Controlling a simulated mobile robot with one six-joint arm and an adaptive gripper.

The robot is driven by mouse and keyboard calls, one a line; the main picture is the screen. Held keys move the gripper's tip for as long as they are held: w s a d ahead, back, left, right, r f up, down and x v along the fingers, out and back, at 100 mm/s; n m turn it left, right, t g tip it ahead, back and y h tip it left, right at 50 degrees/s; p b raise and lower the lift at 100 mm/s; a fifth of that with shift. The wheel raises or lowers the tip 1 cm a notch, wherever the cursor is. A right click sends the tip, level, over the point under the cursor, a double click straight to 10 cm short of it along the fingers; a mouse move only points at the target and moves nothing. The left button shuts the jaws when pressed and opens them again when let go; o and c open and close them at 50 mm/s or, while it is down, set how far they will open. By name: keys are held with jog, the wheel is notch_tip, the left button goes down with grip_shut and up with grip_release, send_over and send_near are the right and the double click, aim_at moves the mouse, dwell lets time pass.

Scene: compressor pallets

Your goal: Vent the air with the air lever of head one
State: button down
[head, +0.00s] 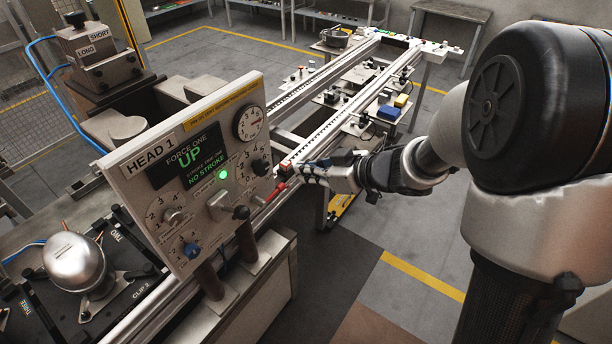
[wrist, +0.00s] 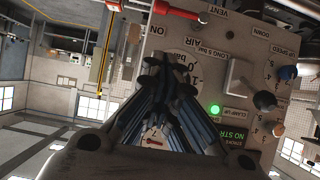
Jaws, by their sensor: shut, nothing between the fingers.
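The grey HEAD 1 panel (head: 150,200) stands tilted at left centre in the head view. Its red air lever (head: 276,192) is at the panel's lower right edge. In the wrist view the red lever (wrist: 182,10) lies at the top, between the labels ON and VENT, beside the word AIR. My gripper (head: 303,174) is just right of the panel, near the lever. In the wrist view my gripper (wrist: 165,72) is shut and empty, with its fingers in front of a pressure gauge (wrist: 188,66) that they partly hide. The fingertips appear apart from the lever.
A silver compressor (head: 76,262) sits at lower left. A conveyor (head: 345,105) runs behind; floor lies open at right.

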aim_at(274, 194)
jog(key=w+a+f+b, duration=0.3)
jog(key=w+a+f, duration=0.1)
jog(key=f, duration=0.3)
jog(key=shift+w+a+f+b, duration=0.3)
jog(key=shift+a+b, duration=0.05)
jog(key=shift+a, duration=0.55)
jog(key=shift+a+p, duration=0.1)
jog(key=shift+p, duration=0.35)
jog(key=shift+w+f+m+g+p, duration=0.1)
jog(key=shift+f+m+g+p, duration=0.15)
jog(key=shift+p, duration=0.35)
